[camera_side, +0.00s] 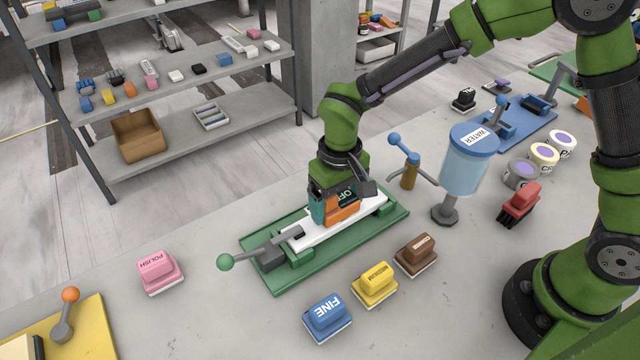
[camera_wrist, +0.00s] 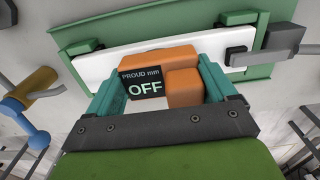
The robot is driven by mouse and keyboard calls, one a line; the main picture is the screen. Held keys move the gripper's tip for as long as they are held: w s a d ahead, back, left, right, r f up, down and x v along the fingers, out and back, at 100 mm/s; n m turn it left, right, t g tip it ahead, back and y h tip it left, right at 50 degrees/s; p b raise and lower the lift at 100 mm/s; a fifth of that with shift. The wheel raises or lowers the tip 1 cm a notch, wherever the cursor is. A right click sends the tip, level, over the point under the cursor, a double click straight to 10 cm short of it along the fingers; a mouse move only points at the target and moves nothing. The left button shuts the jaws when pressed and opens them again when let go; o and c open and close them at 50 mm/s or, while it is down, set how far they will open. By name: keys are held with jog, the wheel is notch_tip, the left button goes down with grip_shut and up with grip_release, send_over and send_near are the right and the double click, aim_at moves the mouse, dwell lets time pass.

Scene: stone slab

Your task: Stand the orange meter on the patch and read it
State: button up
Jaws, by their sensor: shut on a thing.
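My gripper (camera_side: 338,205) is shut on the orange meter (camera_side: 343,212), with a teal finger on each side of it. The wrist view shows the meter (camera_wrist: 185,92) between the fingers, its dark display reading "PROUD mm OFF". The meter is at the white slab (camera_side: 318,230), which lies in a green clamping tray (camera_side: 280,285). I cannot tell whether the meter touches the slab. In the wrist view the slab (camera_wrist: 110,60) runs behind the meter. No patch is clearly visible on it; the meter and gripper hide part of its surface.
Blue FINE (camera_side: 327,315), yellow MEDIUM (camera_side: 374,286) and brown (camera_side: 415,253) blocks stand in front of the tray. A pink POLISH block (camera_side: 158,270) is to the left. The WATER container (camera_side: 468,165) and a blue-handled lever (camera_side: 408,165) stand close on the right.

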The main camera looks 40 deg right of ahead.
jog(key=o, duration=0.9)
jog(key=shift+f, duration=0.15)
jog(key=shift+o, duration=0.2)
notch_tip(320, 180, up, 12)
jog(key=s+d+r+m+t+y, duration=0.1)
jog(key=s+d+r+m+t, duration=0.1)
jog(key=s+d, duration=0.4)
jog(key=s+d+r+m+t+y, duration=0.1)
jog(key=s+d+r+m+t, duration=0.1)
jog(key=s+d+r+t, duration=0.3)
jog(key=s+d, duration=0.2)
jog(key=d, duration=0.2)
jog(key=shift+s+d+r, duration=0.2)
jog(key=shift+d+r, duration=0.15)
jog(key=shift+d, duration=0.05)
jog(key=shift+w+a+r, duration=0.1)
